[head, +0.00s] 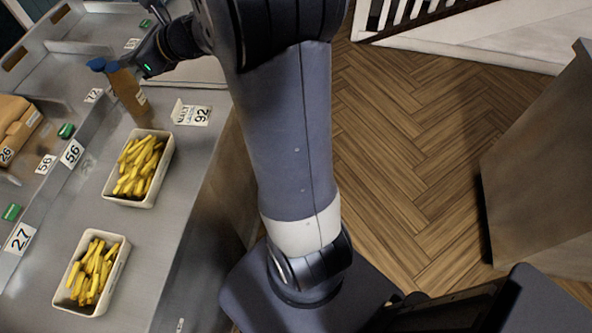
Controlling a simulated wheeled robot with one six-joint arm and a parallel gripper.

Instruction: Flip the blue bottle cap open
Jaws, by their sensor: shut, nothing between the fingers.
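A brown bottle (128,94) with a blue cap (102,65) stands on the metal counter at the upper left in the head view. The cap is small here, and I cannot tell whether its lid is open or shut. My gripper (130,65) is just right of the cap, at about the height of the bottle's top. It is shut with nothing in it. I cannot tell whether its tips touch the cap or the bottle.
A tray of fries (140,194) stands in front of the bottle, and a second tray (108,299) stands nearer. A number card (191,114) is right of the bottle. Brown packages (14,128) lie at the left. Wooden floor is open at the right.

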